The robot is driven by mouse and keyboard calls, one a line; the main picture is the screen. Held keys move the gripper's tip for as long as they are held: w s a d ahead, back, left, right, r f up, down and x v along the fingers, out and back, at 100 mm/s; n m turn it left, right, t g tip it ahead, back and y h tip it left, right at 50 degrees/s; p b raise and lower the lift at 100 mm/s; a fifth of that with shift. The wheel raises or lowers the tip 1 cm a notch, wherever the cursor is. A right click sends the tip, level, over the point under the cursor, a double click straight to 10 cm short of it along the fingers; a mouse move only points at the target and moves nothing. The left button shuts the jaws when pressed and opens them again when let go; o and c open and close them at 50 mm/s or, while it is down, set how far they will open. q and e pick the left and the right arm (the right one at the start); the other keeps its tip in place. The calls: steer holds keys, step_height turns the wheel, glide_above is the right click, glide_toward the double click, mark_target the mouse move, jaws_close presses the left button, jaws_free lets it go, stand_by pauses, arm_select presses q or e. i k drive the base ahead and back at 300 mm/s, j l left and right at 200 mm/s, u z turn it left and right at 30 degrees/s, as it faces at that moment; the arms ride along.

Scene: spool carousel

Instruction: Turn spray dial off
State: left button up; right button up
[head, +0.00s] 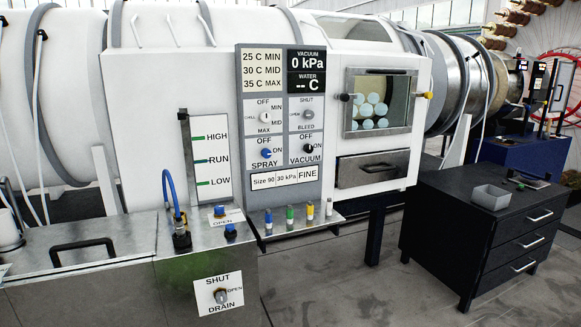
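The spray dial (266,153) is a small blue knob on the grey control panel (243,190) in the middle of the head view. OFF is printed above it, ON to its right and SPRAY below. It is too small to tell surely which mark it points to. The black vacuum dial (308,148) sits to its right, and a dial with OFF, MIN, MID and MAX marks (266,117) sits above it. Neither of my grippers is in view, and nothing covers the spray dial.
A metal shelf (325,222) with several coloured pegs juts out below the panel. A metal tank (100,285) with a blue hose (166,190) stands front left. A windowed box (380,103) holds pale balls. A black drawer cabinet (480,225) stands right. Floor between is clear.

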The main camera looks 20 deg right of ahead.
mark_target(266, 153)
steer(key=i+l, duration=0.25)
steer(key=l, duration=0.15)
steer(key=i+l+u, duration=0.15)
steer(key=i+l, duration=0.4)
steer(key=l, duration=0.3)
steer(key=u, duration=0.05)
